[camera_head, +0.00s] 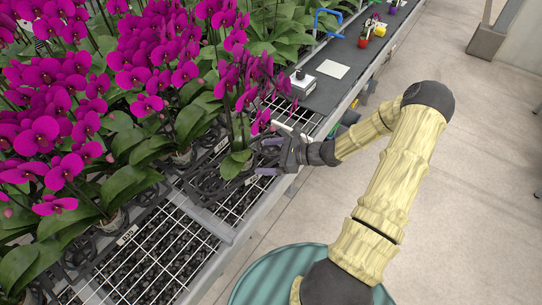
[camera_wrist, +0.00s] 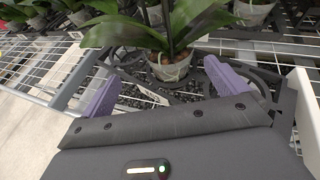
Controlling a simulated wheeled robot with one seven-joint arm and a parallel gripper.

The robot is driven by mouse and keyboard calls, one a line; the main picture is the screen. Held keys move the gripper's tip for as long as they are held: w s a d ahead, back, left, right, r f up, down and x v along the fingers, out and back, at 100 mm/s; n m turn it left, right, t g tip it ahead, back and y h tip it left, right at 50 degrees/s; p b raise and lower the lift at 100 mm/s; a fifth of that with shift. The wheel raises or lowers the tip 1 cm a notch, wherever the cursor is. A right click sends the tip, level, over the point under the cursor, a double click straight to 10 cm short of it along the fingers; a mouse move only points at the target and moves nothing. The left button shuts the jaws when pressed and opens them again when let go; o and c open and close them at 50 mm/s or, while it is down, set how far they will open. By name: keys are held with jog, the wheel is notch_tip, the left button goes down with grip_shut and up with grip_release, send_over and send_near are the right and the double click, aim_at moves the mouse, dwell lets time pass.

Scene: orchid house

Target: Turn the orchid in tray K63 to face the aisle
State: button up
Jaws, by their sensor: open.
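A potted orchid with broad green leaves (camera_head: 237,162) and magenta blooms (camera_head: 250,82) stands at the bench's aisle edge. Its blooms show mostly edge-on; which way they face is hard to tell. In the wrist view its clear pot (camera_wrist: 168,67) sits in a black lattice tray (camera_wrist: 135,88). My gripper (camera_head: 266,157) is at the aisle side of this orchid, low by its leaves. In the wrist view my gripper (camera_wrist: 162,88) is open, its purple fingers apart, with the pot ahead between them and not held. No label legibly reads K63.
Several magenta orchids (camera_head: 60,130) crowd the bench on the left. Wire mesh (camera_head: 150,262) lies bare in front. The aisle floor (camera_head: 460,180) at right is clear.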

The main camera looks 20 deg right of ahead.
aim_at(245, 157)
jog(key=shift+w+d+f+m+t, duration=0.1)
jog(key=shift+w+d+m+t, duration=0.15)
jog(key=shift+w+m+t, duration=0.25)
jog(key=shift+f, duration=0.15)
jog(key=b+x, duration=0.2)
jog(key=x, duration=0.1)
jog(key=f+b+x, duration=0.1)
jog(key=b+x, duration=0.1)
jog(key=x, duration=0.2)
jog(key=f+b+x, duration=0.1)
jog(key=b+x, duration=0.1)
jog(key=x, duration=0.1)
jog(key=shift+b, duration=0.3)
jog(key=shift+w+a+f, duration=0.1)
jog(key=shift+w+a, duration=0.1)
jog(key=shift+a, duration=0.2)
